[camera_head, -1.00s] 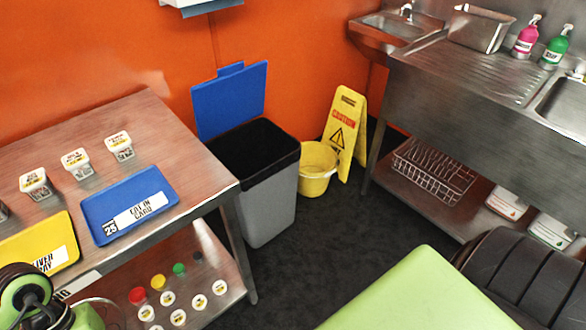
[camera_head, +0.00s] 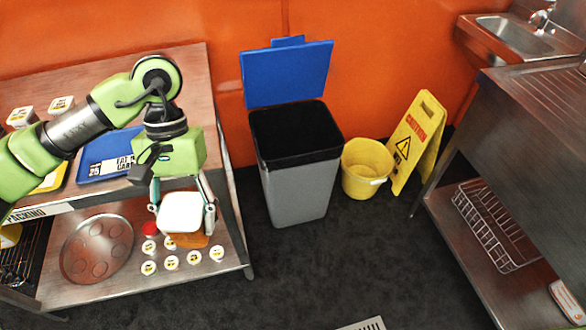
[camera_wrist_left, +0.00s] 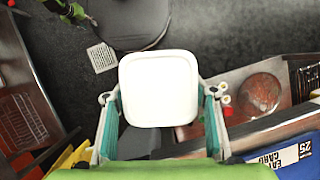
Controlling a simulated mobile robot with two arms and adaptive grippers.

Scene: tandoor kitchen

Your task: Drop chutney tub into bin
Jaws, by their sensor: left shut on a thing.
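My left gripper (camera_head: 182,210) is shut on the chutney tub (camera_head: 181,214), a small tub with a white lid and an orange-brown lower part. The tub hangs in front of the steel table's right end. In the left wrist view the lid (camera_wrist_left: 158,88) fills the space between the two fingers. The bin (camera_head: 297,190) is grey with a black rim, and its blue lid (camera_head: 288,75) stands open at the back. It stands on the floor to the right of the gripper, apart from it. My right gripper is not in view.
A yellow bucket (camera_head: 362,172) and a yellow caution sign (camera_head: 418,140) stand right of the bin. The steel table (camera_head: 190,75) holds a blue tray (camera_head: 95,160) and white-lidded tubs. A steel sink unit (camera_head: 520,130) is at the right. Dark floor lies clear in front of the bin.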

